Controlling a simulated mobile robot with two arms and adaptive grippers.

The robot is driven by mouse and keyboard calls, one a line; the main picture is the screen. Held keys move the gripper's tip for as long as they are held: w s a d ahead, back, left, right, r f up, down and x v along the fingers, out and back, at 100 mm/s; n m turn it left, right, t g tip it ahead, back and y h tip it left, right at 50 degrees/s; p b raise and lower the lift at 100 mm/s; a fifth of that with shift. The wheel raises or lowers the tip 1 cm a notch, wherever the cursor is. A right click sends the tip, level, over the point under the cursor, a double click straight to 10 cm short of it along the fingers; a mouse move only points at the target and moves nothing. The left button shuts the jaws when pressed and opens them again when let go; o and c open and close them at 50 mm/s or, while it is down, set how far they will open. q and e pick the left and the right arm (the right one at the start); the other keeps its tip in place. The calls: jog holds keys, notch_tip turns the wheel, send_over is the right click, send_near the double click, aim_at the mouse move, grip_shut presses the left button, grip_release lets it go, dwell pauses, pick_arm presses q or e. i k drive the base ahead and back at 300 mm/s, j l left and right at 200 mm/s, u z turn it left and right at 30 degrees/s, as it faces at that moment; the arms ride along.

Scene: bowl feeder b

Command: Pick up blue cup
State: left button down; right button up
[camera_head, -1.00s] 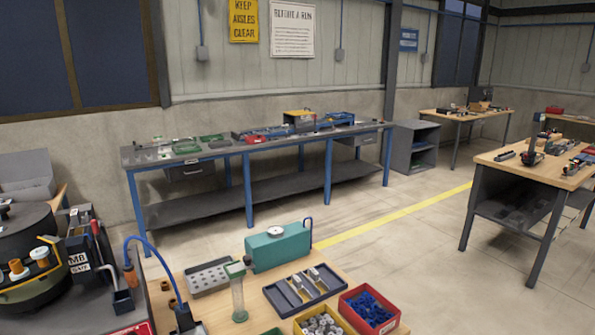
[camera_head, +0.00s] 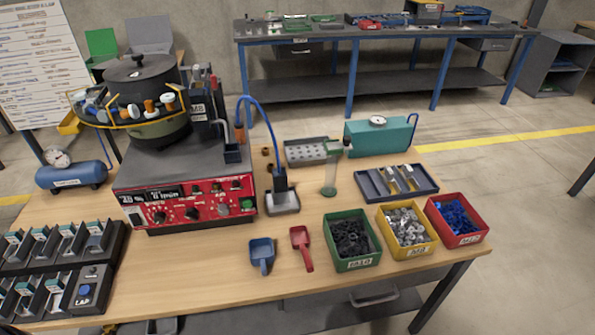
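A blue scoop-shaped cup (camera_head: 261,252) with a short handle lies on the wooden table near its front edge. A similar red scoop (camera_head: 301,247) lies just to its right, apart from it. No other blue cup is clear in the head view. Neither of my grippers shows in this view.
A red control box (camera_head: 187,202) with a dark bowl feeder stands behind the blue scoop. Green (camera_head: 356,264), yellow (camera_head: 409,251) and red (camera_head: 480,239) bins of parts stand to the right. Black racks (camera_head: 62,278) stand at left. Bare wood lies around the scoops.

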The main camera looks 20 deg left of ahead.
aim_at(262, 249)
jog(key=u, duration=0.9)
jog(key=j+z, duration=0.1)
jog(key=i+j, duration=0.05)
